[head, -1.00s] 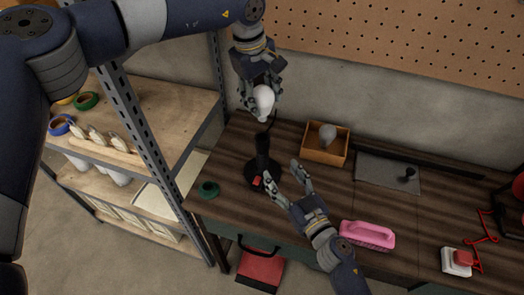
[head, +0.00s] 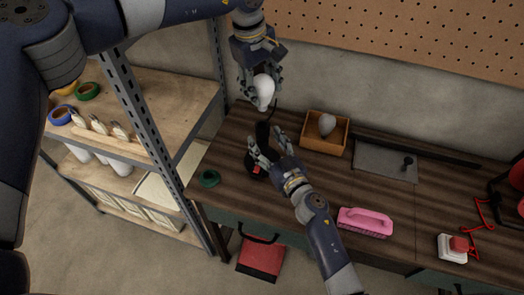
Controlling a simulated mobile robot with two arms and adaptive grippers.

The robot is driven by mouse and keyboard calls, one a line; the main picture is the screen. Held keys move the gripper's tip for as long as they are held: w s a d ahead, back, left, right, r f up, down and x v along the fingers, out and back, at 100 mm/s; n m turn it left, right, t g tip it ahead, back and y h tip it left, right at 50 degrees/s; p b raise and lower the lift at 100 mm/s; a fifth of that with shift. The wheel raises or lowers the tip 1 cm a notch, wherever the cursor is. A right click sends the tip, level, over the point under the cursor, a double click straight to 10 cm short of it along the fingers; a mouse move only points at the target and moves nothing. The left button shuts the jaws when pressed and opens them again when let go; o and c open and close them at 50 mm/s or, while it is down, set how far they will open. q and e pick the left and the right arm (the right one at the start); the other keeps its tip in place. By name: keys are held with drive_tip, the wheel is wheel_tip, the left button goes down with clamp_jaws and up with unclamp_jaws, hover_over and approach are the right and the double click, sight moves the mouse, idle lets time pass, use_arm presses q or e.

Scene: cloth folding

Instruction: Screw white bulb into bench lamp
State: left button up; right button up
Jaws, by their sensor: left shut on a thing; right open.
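My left gripper (head: 262,88) comes down from above and is shut on the white bulb (head: 264,92), which it holds in the air just above the lamp's top. The bench lamp (head: 262,132) is black and stands near the bench's left end. My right gripper (head: 265,148) is open, with its fingers around or beside the lamp's stem. I cannot tell whether they touch it. The gripper hides part of the stem and base. A small red part (head: 257,169) shows at the lamp's base.
A wooden box (head: 340,142) with a greyish bulb (head: 327,124) sits right of the lamp on the dark bench (head: 300,165). A green tape roll (head: 209,178) lies to the left. A pink brush (head: 365,222) and a red-and-white switch (head: 455,247) lie to the right.

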sight(262, 110)
drive_tip(key=shift+x, duration=1.25)
clamp_jaws()
use_arm(q)
drive_tip(key=shift+f, duration=2.45)
drive_tip(key=shift+f, duration=0.9)
drive_tip(key=shift+f, duration=0.6)
use_arm(e)
drive_tip(key=shift+f, duration=0.1)
